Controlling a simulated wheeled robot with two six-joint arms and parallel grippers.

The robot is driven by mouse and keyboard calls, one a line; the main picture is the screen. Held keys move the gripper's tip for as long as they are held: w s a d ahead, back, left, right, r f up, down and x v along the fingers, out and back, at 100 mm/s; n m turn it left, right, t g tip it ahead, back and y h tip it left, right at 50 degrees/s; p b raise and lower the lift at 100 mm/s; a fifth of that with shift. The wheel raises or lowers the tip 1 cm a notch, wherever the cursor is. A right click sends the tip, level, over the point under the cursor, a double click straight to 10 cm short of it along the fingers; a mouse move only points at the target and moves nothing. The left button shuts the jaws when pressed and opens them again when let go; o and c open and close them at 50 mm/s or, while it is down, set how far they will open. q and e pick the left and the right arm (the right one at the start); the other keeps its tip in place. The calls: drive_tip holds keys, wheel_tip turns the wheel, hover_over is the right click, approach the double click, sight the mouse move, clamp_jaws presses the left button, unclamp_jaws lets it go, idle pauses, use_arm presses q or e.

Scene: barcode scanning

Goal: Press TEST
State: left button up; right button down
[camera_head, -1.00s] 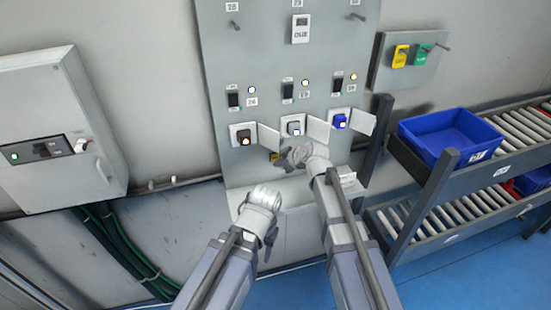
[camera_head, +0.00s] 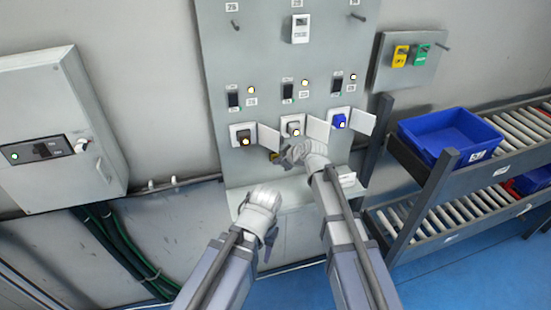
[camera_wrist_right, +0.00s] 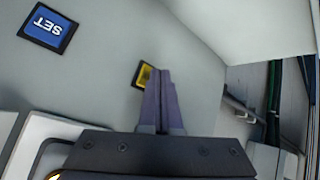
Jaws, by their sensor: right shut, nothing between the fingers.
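A grey wall panel (camera_head: 270,60) holds the controls. A small yellow label or button (camera_head: 273,156) sits low on it, its lettering unreadable. In the right wrist view it is a yellow plate with a dark frame (camera_wrist_right: 141,76), partly hidden behind my fingers. My right gripper (camera_head: 285,160) is shut and empty, its tips beside and over the yellow plate; I cannot tell whether they touch it. A blue SET plate (camera_wrist_right: 48,28) shows upside down in the right wrist view. My left gripper (camera_head: 268,243) is lower left of it, its fingers mostly hidden.
Three sockets with open flaps sit above my right gripper, including a blue one (camera_head: 340,121). A ledge (camera_head: 290,193) juts out below. A blue crate (camera_head: 450,138) stands on a roller rack at right. A grey cabinet (camera_head: 60,130) is at left.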

drive_tip(key=shift+w+a+r, duration=0.2)
drive_tip(key=shift+w+r, duration=0.05)
drive_tip(key=shift+w, duration=0.5)
idle(0.5)
drive_tip(key=shift+s, duration=0.15)
drive_tip(key=shift+s+a+f, duration=0.1)
drive_tip(key=shift+s+f, duration=0.15)
drive_tip(key=shift+s, duration=0.35)
drive_tip(key=s, duration=0.1)
drive_tip(key=s+d, duration=0.1)
drive_tip(key=s, duration=0.1)
drive_tip(key=s+d, duration=0.1)
drive_tip(key=s, duration=0.1)
drive_tip(key=shift+f, duration=0.1)
idle(0.7)
